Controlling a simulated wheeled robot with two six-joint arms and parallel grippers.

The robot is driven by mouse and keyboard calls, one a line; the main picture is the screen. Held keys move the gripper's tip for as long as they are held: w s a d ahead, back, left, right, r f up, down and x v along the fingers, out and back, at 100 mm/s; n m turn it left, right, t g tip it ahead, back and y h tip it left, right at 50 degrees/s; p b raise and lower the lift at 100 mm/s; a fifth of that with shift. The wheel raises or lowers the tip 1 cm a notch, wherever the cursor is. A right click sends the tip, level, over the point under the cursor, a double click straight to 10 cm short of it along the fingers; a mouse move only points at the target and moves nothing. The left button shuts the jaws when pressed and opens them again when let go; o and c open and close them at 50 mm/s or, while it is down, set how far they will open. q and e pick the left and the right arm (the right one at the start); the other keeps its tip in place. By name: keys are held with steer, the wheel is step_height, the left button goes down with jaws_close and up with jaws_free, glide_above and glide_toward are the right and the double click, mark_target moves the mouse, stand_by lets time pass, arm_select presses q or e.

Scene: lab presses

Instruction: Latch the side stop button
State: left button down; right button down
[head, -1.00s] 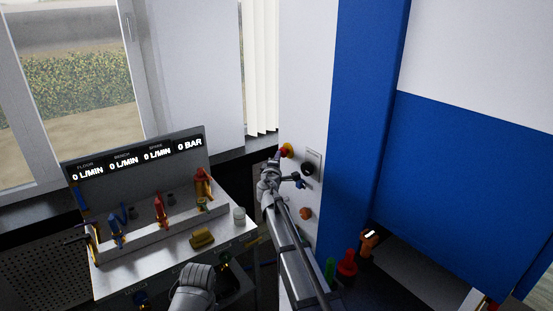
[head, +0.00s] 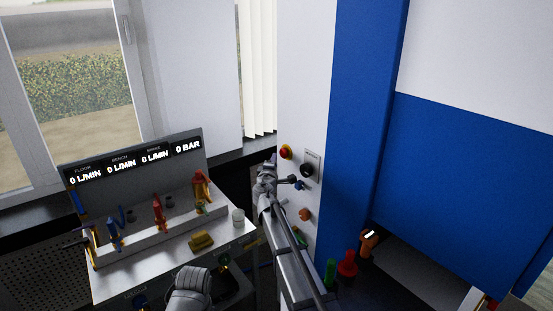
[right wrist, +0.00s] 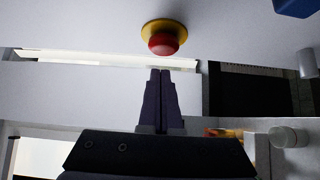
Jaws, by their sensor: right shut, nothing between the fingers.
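The side stop button (head: 286,152) is a red mushroom head on a yellow collar, high on the white side panel of the press. In the right wrist view the button (right wrist: 163,42) is just beyond the fingertips. My right gripper (head: 272,158) is beside the button, a little to its left and below. In the right wrist view the right gripper (right wrist: 160,72) has its fingers shut together with nothing between them, and a small gap shows between tips and button. I cannot tell whether the button is pressed in. My left gripper does not show.
A black knob (head: 307,170), a blue-handled switch (head: 298,184) and an orange button (head: 305,214) sit below the stop button. A blue press column (head: 362,120) stands to the right. A bench with a gauge panel (head: 135,163) and colored valves stands to the left.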

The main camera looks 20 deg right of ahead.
steer(key=a+v, duration=0.1)
steer(key=v, duration=0.9)
steer(key=shift+s, duration=0.15)
steer(key=shift+a+r, duration=0.15)
